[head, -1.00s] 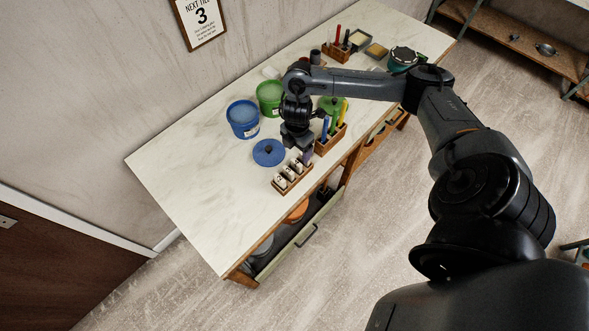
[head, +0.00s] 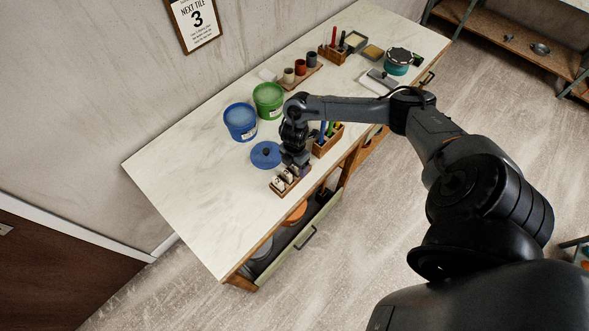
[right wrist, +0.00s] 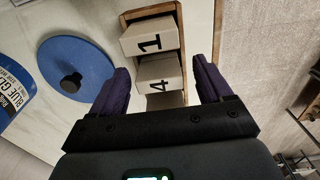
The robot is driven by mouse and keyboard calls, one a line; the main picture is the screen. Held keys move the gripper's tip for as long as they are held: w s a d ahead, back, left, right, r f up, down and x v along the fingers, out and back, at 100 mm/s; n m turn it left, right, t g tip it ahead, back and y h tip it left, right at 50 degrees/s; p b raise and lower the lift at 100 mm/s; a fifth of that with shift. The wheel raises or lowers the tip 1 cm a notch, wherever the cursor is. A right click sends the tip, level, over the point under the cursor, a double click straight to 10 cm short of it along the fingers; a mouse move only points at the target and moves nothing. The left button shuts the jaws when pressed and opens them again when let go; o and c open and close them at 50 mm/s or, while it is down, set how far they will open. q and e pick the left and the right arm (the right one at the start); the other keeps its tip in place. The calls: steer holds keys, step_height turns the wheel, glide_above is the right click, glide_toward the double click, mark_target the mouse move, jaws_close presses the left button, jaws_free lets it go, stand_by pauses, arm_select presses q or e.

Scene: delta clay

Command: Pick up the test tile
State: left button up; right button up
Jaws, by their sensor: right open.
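The test tiles stand in a small wooden rack (head: 277,190) near the table's front edge. In the right wrist view, a tile marked 1 (right wrist: 149,41) and a tile marked 4 (right wrist: 158,75) sit in the rack (right wrist: 127,18). A further pale piece below the 4 is mostly hidden by my gripper. My right gripper (head: 303,171) hangs over the right end of the rack in the head view. Its purple fingers (right wrist: 162,86) are open on either side of the rack's near end, and I see no tile gripped. My left gripper is not in view.
A blue lid (head: 265,154) lies beside the rack, with a blue bucket (head: 240,122) and green bucket (head: 268,99) behind. A wooden holder (head: 327,145) with upright tools stands close right of the gripper. A wall sign (head: 196,18) reads "NEXT TILE 3". The left tabletop (head: 195,165) is clear.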

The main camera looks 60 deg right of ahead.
steer(key=c, duration=1.2)
